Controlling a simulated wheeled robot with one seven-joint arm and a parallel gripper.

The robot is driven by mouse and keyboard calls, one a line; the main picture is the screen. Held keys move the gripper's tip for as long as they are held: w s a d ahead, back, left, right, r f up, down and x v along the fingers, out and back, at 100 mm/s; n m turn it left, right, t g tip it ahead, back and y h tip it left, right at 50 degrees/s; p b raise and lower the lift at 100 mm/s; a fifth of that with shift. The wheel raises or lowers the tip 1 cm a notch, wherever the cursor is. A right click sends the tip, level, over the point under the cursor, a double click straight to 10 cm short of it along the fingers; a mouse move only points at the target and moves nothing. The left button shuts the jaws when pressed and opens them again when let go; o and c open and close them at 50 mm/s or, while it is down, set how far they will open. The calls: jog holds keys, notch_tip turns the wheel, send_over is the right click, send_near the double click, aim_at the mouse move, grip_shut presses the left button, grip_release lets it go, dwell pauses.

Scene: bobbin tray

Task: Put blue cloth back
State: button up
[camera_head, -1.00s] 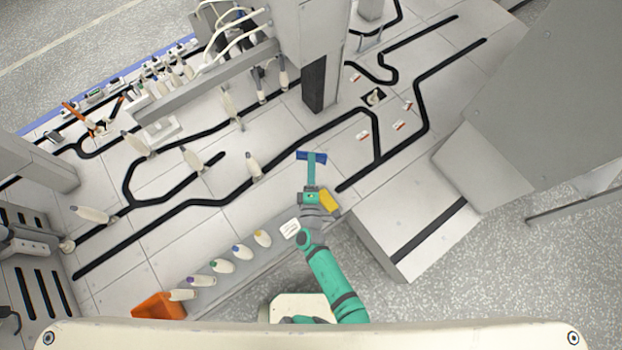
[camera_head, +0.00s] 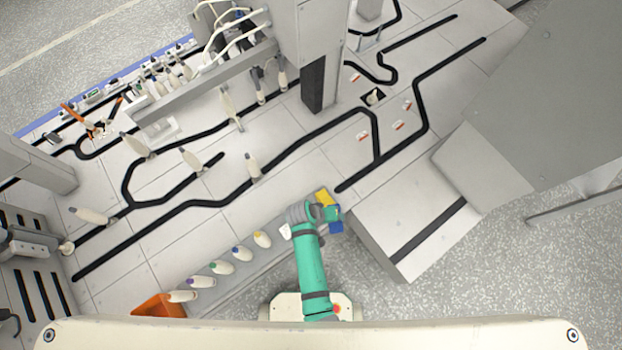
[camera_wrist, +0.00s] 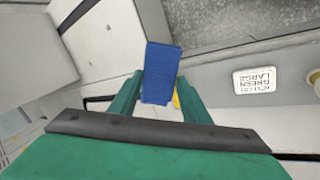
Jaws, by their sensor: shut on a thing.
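The blue cloth (camera_head: 336,227) is a small flat blue piece at the end of my arm in the head view. In the wrist view the cloth (camera_wrist: 161,73) sticks out from between the two green fingers of my gripper (camera_wrist: 158,98), which is shut on it. In the head view my gripper (camera_head: 331,213) is at the near edge of the white machine table, at the right end of the front ledge. A yellow part (camera_head: 324,197) shows beside the gripper; in the wrist view only a sliver of yellow shows behind the cloth.
A row of several bobbins (camera_head: 240,253) stands on the front ledge, left of my gripper. An orange bin (camera_head: 158,306) is at its left end. A white label (camera_wrist: 254,80) reads GREEN LARGE. A grey box (camera_head: 410,215) stands close on the right. Grey speckled floor lies in front.

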jog(key=s+a+f+m+y, duration=0.1)
jog(key=s+a+m+y, duration=0.15)
jog(key=a, duration=0.45)
jog(key=s+a+f+m+y, duration=0.1)
jog(key=s+a+y, duration=0.1)
jog(key=s+a, duration=0.3)
jog(key=shift+g, duration=0.3)
jog(key=w+d+f, duration=0.1)
jog(key=w+f, duration=0.2)
jog(key=w, duration=0.1)
jog(key=w+d+f, duration=0.1)
jog(key=w+f, duration=0.2)
jog(key=w, duration=0.1)
jog(key=w+d+f, duration=0.2)
jog(key=w+f, duration=0.1)
jog(key=w, duration=0.2)
jog(key=shift+w+f, duration=0.4)
jog(key=shift+f, duration=0.25)
jog(key=shift+d+f, duration=0.15)
jog(key=shift+f, duration=1.25)
jog(key=o, duration=0.9)
